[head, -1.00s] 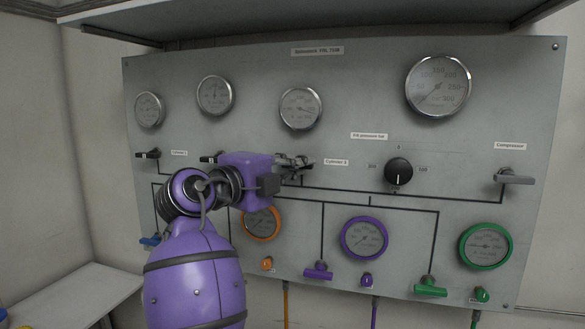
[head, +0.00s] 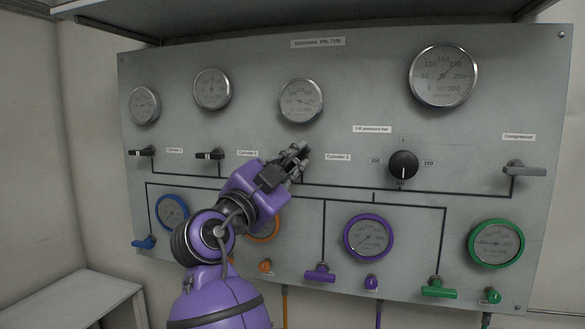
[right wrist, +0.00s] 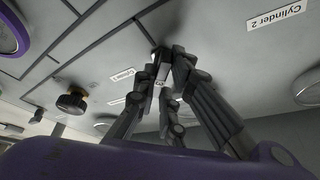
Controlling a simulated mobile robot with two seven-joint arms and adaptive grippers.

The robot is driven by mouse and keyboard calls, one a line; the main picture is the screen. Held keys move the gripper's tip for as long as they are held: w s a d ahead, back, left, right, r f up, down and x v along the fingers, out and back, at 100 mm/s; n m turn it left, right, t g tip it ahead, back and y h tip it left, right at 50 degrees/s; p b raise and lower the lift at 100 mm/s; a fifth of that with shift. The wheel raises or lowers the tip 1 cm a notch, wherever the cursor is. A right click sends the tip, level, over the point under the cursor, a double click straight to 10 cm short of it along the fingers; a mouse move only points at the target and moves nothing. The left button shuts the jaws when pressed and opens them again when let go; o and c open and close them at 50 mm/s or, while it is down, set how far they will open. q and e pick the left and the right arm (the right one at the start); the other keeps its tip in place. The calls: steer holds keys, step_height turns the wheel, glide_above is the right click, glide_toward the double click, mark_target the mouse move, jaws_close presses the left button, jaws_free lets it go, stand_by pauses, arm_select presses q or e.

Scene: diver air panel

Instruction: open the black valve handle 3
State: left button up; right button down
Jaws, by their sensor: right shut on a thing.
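Black valve handle 3 is mostly hidden by my right gripper (head: 294,161) in the head view, left of the "Cylinder 3" label (head: 338,157). In the right wrist view, part of the handle (right wrist: 161,74) with its white tag shows between the fingertips. My right gripper (right wrist: 168,75) is shut on it, with the wrist reaching up from lower left and the fingers tilted up to the right. How far the handle is turned is hard to tell. My left gripper is not in view.
Two similar black handles (head: 142,152) (head: 210,155) lie level to the left. A round black knob (head: 403,165) and a grey compressor handle (head: 524,169) are to the right. Gauges sit above, with coloured gauges and valves below. A white table (head: 85,297) stands lower left.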

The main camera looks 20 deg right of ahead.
steer(key=n+t, duration=0.2)
steer(key=n, duration=0.1)
steer(key=shift+f+n+y, duration=0.1)
steer(key=shift+n+y, duration=0.2)
steer(key=shift+n, duration=0.1)
steer(key=n, duration=0.2)
steer(key=n+t+y+p, duration=0.1)
steer(key=shift+s+d+n+t, duration=0.1)
steer(key=shift+n+t, duration=0.2)
steer(key=shift+n, duration=0.1)
steer(key=shift+n+y, duration=0.3)
steer(key=shift+n, duration=0.3)
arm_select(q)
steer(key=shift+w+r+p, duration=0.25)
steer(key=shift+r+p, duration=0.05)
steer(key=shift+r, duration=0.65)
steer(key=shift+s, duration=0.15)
arm_select(e)
steer(key=shift+n, duration=0.4)
steer(key=c, duration=1.9)
jaws_free()
steer(key=shift+c, duration=0.2)
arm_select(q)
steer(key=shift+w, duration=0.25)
arm_select(e)
steer(key=shift+o, duration=0.5)
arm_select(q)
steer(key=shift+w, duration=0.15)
